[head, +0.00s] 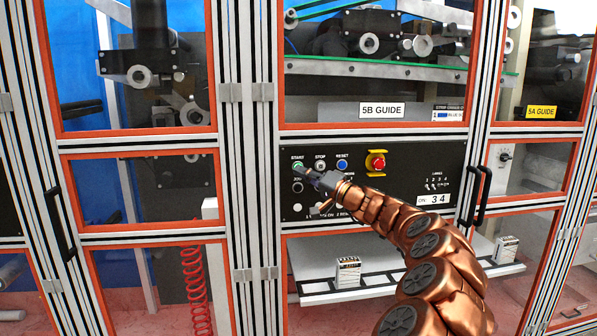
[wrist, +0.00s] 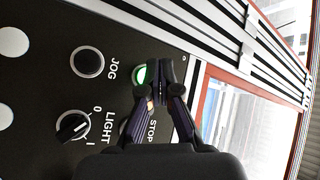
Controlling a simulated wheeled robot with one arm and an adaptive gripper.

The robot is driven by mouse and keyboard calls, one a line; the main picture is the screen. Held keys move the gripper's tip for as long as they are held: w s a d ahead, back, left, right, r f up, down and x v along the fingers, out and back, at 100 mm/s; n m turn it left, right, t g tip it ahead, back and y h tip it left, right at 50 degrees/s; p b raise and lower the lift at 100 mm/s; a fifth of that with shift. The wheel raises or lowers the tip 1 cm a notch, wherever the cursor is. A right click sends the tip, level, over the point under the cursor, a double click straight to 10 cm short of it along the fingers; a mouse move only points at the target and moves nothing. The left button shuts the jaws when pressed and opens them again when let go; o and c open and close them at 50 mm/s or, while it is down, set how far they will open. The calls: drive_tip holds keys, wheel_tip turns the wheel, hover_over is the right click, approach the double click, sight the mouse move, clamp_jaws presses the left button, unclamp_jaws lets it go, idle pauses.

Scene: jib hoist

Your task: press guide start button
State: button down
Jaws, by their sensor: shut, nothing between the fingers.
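The green start button (head: 297,163) is at the upper left of the black control panel (head: 400,163), under its START label. My gripper (head: 304,171) is shut and empty, with its tips at the start button. In the wrist view the shut fingertips (wrist: 160,66) overlap the button's edge, and part of its lit green face (wrist: 141,75) shows beside them. The rest of the button is hidden by the fingers. I cannot tell whether the tips touch it or sit just in front of it.
The white stop button (head: 320,165), blue reset button (head: 342,165) and red emergency stop (head: 377,162) lie to the right. The jog button (head: 298,187) is just below; in the wrist view the light switch (wrist: 73,126) shows too. Black door handles (head: 480,197) stick out at the right.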

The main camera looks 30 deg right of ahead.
drive_tip(key=s+b, duration=0.1)
drive_tip(key=s+a+b, duration=0.1)
drive_tip(key=s+b, duration=0.1)
drive_tip(key=s+a+b, duration=0.1)
drive_tip(key=shift+s+b, duration=0.3)
drive_tip(key=shift+b, duration=0.05)
idle(0.3)
idle(0.7)
